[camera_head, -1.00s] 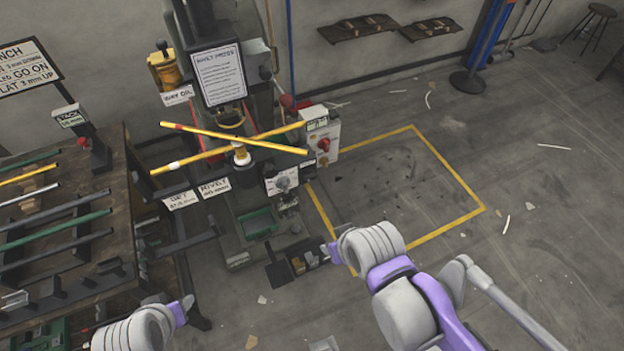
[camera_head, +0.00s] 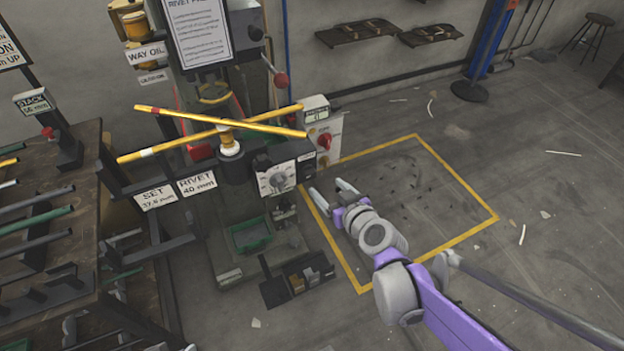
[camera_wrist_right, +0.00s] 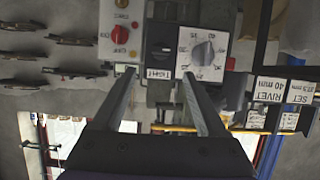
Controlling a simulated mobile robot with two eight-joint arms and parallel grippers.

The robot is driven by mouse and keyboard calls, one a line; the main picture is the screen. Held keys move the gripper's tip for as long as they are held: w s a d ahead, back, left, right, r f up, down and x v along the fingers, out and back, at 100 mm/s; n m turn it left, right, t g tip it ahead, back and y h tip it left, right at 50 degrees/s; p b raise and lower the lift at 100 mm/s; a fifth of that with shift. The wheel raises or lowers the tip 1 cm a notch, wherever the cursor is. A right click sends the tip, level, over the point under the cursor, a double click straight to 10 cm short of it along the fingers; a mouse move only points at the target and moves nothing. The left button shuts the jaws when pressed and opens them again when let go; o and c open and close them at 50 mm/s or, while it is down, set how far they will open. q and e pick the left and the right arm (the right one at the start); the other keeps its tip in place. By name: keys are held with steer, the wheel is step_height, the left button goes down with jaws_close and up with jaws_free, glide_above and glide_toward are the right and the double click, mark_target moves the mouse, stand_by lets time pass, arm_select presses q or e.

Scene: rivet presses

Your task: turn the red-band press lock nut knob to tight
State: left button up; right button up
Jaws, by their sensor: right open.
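The press (camera_head: 225,150) stands left of centre in the head view, with two crossed yellow bars on it. One bar (camera_head: 155,110) carries a red band. A small dark knob (camera_wrist_right: 162,48) sits in the wrist view beside a label reading TIGHT; its exact setting is hard to tell. In the head view that dark unit (camera_head: 307,168) is small. A white dial with a grey knob (camera_wrist_right: 203,52) is beside it. My right gripper (camera_head: 331,190) is open and empty, just right of and below these controls. Its fingers (camera_wrist_right: 158,77) frame the TIGHT label in the wrist view. My left gripper is out of view.
A control box with a red knob (camera_head: 325,141) stands right of the dial. A rack of bars (camera_head: 80,260) fills the left. Floor inside the yellow outline (camera_head: 420,190) is clear.

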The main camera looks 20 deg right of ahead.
mark_target(310, 172)
steer(key=b+x, duration=0.3)
steer(key=x, duration=0.6)
steer(key=shift+w+a+f, duration=0.15)
steer(key=shift+w, duration=0.2)
jaws_close()
